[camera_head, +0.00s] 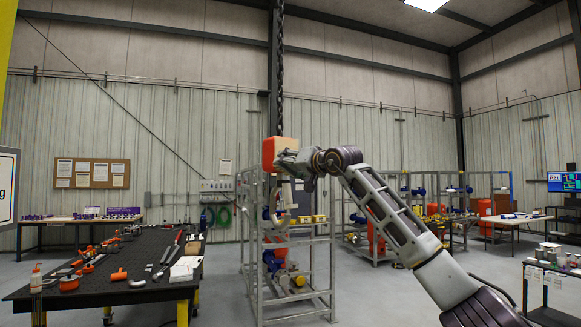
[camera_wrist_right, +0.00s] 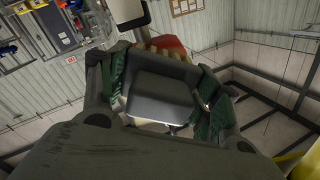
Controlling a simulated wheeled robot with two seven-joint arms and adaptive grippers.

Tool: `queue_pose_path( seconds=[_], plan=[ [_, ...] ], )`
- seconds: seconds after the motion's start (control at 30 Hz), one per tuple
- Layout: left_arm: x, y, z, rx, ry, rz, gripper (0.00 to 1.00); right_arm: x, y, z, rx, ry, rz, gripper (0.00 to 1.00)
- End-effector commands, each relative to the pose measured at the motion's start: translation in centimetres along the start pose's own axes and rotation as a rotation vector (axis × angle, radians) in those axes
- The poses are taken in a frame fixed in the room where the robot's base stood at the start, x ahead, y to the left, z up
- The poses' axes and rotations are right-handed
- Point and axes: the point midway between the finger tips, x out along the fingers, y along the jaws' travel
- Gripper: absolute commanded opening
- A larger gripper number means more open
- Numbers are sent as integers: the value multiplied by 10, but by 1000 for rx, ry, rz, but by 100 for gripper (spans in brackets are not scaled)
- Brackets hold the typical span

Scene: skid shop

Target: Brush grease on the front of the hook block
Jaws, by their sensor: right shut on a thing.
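The orange hook block (camera_head: 274,153) hangs from a dark chain (camera_head: 281,70) in the middle of the head view. It also shows as a red shape (camera_wrist_right: 172,46) at the top of the wrist view. My right gripper (camera_head: 290,163) is raised right beside the block and hides part of it. In the wrist view its green-padded fingers (camera_wrist_right: 160,97) are shut on a dark, flat brush (camera_wrist_right: 160,90). A tan edge, apparently bristles, lies against the red block in that view; I cannot tell whether it touches. My left gripper is not in view.
A grey metal frame (camera_head: 332,255) with pumps stands below and behind the block. A dark workbench (camera_head: 110,298) with orange parts and tools is at the lower left. A small table (camera_head: 555,268) with cans is at the right. The air around the block looks clear.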

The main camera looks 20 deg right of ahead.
Motion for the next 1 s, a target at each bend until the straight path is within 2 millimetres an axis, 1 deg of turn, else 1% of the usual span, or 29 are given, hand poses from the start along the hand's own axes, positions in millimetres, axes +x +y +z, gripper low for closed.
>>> queue_pose_path(
  seconds=[0.8,1.0],
  plan=[
    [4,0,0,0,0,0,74,2,-28,16,-2,0,-1,44],
    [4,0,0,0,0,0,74,2,-32,19,0,0,-1,44]
  ],
)
